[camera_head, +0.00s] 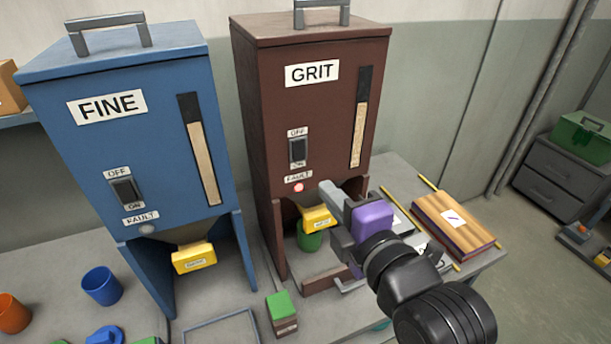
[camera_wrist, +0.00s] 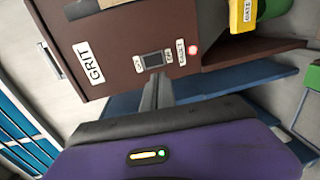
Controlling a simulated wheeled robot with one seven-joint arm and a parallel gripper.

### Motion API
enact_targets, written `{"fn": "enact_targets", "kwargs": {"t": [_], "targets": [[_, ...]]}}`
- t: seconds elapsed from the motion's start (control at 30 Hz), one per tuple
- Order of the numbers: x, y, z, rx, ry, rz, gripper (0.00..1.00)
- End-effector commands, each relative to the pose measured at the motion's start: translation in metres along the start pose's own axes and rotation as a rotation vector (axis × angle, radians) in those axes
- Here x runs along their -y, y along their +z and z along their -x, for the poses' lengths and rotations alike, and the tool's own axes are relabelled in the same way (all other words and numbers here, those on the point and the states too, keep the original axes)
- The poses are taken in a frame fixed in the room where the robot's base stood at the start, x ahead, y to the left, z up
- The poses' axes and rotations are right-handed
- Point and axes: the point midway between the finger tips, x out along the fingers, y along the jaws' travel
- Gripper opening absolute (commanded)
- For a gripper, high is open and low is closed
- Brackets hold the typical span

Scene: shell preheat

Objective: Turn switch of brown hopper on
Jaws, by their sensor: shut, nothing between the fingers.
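The brown hopper (camera_head: 270,110), labelled GRIT, stands on the table in the middle of the head view. Its dark switch (camera_head: 297,150) sits between an OFF label above and an ON label below; I cannot tell which way it is tipped. A fault lamp (camera_head: 298,187) under it glows red. My gripper (camera_head: 327,190) is shut and empty, in front of the hopper, below and right of the switch in the head view. In the wrist view, the fingertips (camera_wrist: 157,80) point at the switch (camera_wrist: 153,60). Whether they touch it I cannot tell.
A blue hopper (camera_head: 70,100) labelled FINE stands left, its lamp unlit. Yellow gates (camera_head: 195,257) (camera_head: 320,218) hang under both hoppers. A green-topped block (camera_head: 282,313), a blue cup (camera_head: 102,285) and a wooden box (camera_head: 455,222) are on the table.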

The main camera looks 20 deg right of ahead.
Motion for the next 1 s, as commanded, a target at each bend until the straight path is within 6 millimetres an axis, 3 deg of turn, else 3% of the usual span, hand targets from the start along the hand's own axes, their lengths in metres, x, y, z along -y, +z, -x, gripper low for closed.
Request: {"fn": "enact_targets", "kwargs": {"t": [0.2,0.6,0.8,1.0], "targets": [[0.001,0.000,-0.023,0.001,0.003,0.002,0.00],[-0.002,0.001,-0.093,0.001,-0.003,0.001,0.00],[-0.001,0.000,-0.107,0.001,-0.001,0.000,0.00],[0.000,0.000,-0.108,0.001,0.000,0.000,0.00]]}}
